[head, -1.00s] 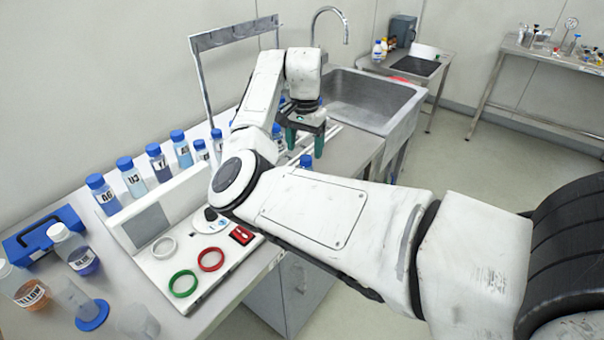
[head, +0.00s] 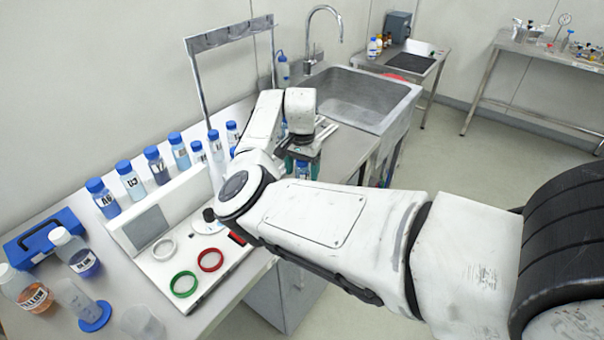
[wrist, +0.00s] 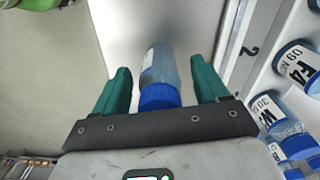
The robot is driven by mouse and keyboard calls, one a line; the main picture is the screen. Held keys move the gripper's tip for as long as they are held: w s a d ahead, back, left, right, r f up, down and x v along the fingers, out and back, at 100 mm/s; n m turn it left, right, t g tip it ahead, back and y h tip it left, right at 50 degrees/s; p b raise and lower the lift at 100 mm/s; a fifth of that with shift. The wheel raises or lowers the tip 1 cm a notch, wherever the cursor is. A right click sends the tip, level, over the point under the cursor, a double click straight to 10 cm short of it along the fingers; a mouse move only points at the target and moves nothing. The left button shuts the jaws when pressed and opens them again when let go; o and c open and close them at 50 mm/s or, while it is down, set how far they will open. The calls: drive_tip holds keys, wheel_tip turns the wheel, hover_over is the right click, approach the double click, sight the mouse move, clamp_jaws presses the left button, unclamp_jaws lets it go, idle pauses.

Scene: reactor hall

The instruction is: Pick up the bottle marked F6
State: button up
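A bottle with a blue cap (wrist: 160,72) is between the two green fingers of my gripper (wrist: 161,86) in the wrist view. The fingers are open, with a visible gap on each side of the bottle. A white label shows only edge-on on its left side, so I cannot read its mark. In the head view my gripper (head: 302,163) is low over the bench at this bottle (head: 302,171), which is partly hidden by the fingers and arm.
Several blue-capped bottles (head: 131,180) stand in a row along the wall side. One bottle (wrist: 300,66) is close on the right in the wrist view. A white panel with rings (head: 210,260) lies nearer. The sink (head: 372,98) is beyond.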

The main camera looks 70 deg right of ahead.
drive_tip(key=c, duration=1.1)
drive_tip(key=shift+r, duration=0.1)
drive_tip(key=shift+c, duration=0.2)
